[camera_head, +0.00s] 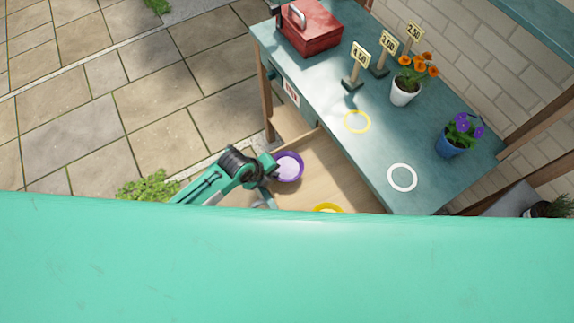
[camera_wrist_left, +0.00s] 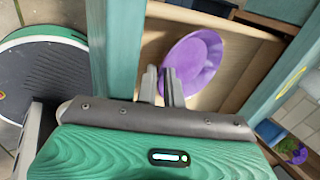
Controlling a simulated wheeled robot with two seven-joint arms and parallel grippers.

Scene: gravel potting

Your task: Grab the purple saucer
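The purple saucer (camera_head: 289,167) is in the open wooden drawer (camera_head: 335,170) under the table's front edge. My left gripper (camera_head: 272,167) is at the saucer's left rim. In the left wrist view, the saucer (camera_wrist_left: 200,62) appears as a slanted oval. The fingers of my left gripper (camera_wrist_left: 162,85) are close together at its near rim, one outside and one over the inside. They look shut on the rim, though the exact contact is small in view. My right gripper is not in view.
A yellow saucer (camera_head: 328,208) is partly hidden in the drawer. On the teal table (camera_head: 340,90) stand a red toolbox (camera_head: 312,30), price signs (camera_head: 356,65), an orange-flowered white pot (camera_head: 404,92) and a purple-flowered blue pot (camera_head: 450,145). A yellow ring (camera_head: 357,112) and white ring (camera_head: 391,173) mark the tabletop.

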